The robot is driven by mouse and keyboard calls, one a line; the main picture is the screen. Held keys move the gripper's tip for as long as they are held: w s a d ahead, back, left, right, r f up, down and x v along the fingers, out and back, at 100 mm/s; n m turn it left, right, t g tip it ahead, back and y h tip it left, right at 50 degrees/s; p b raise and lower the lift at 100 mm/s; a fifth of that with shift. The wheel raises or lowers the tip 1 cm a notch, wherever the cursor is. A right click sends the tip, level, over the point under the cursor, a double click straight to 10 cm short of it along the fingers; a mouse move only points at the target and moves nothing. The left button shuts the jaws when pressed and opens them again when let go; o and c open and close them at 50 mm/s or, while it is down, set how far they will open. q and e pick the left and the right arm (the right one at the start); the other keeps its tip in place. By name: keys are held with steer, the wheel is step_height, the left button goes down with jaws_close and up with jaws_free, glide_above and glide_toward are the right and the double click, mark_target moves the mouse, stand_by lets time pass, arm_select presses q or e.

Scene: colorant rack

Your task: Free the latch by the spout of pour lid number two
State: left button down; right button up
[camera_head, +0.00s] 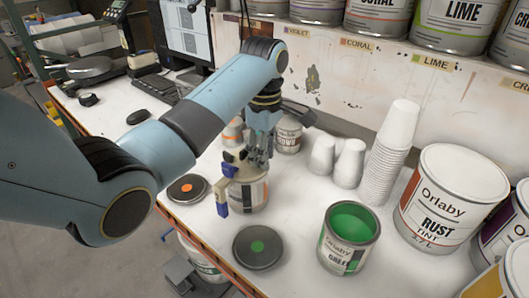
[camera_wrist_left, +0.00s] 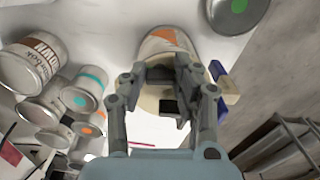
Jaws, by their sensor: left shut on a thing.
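A beige pour lid (camera_head: 238,170) with blue latches sits on a can (camera_head: 249,195) with an orange and white label, near the bench's front edge. One blue latch (camera_head: 222,209) hangs at the lid's front end, and another blue part (camera_head: 228,157) is at its left side. My left gripper (camera_head: 258,155) is above the can, shut on the pour lid. The left wrist view shows its fingers (camera_wrist_left: 170,85) over the beige lid (camera_wrist_left: 150,98), with a blue piece (camera_wrist_left: 222,112) to their right. The fingers hide the exact grip, and I see no lid number. My right gripper is not in view.
An open can of green paint (camera_head: 350,222) stands to the right. Discs with a green dot (camera_head: 258,247) and an orange dot (camera_head: 187,188) lie on the bench. Stacked white cups (camera_head: 388,150), a large rust can (camera_head: 440,205) and small cans (camera_head: 288,134) stand around.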

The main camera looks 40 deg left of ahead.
arm_select(q)
steer(key=n, duration=0.8)
steer(key=shift+w+a+n, duration=0.1)
steer(key=shift+w+n, duration=0.05)
steer(key=shift+n, duration=0.25)
steer(key=n, duration=0.4)
steer(key=shift+n, duration=0.7)
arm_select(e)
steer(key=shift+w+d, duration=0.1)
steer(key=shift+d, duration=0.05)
arm_select(q)
steer(key=c, duration=1)
jaws_free()
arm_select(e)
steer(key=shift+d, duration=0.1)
